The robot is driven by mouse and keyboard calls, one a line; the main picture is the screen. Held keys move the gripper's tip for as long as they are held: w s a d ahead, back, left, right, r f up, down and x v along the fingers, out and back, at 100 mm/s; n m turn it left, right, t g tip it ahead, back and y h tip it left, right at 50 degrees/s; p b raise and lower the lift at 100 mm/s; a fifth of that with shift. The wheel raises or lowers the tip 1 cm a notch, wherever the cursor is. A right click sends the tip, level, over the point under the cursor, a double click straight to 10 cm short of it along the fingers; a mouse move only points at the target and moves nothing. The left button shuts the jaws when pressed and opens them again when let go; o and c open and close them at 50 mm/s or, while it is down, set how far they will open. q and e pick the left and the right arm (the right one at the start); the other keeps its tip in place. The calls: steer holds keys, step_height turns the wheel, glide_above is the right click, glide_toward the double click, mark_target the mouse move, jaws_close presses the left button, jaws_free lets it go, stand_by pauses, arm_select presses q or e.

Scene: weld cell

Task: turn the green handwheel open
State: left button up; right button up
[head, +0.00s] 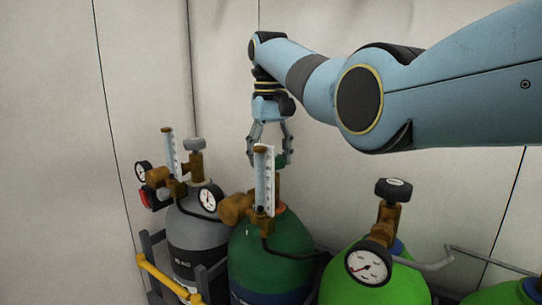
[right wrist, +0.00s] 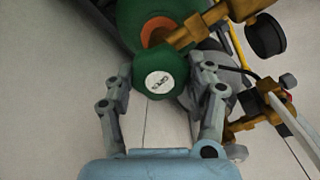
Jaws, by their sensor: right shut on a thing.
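The green handwheel (right wrist: 158,72) sits on top of the dark green gas cylinder (head: 285,245). A white label shows on its face in the right wrist view. In the head view only a bit of the handwheel (head: 281,160) shows, behind a white flow tube. My right gripper (head: 267,155) points down over it from above. In the right wrist view its two fingers (right wrist: 160,80) are on either side of the handwheel, shut on it. My left gripper is not in view.
A grey cylinder (head: 190,240) with a gauge and flow tube stands to the left. A bright green cylinder (head: 385,288) with a black knob (head: 393,190) and gauge stands to the right. A yellow rail (head: 160,277) runs at the front left. Pale walls are behind.

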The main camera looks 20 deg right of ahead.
steer(key=shift+r+n, duration=0.1)
steer(key=shift+n, duration=1.8)
steer(key=o, duration=1.2)
steer(key=shift+r, duration=0.15)
step_height(320, 180, up, 7)
steer(key=shift+r, duration=0.1)
steer(key=shift+a, duration=0.1)
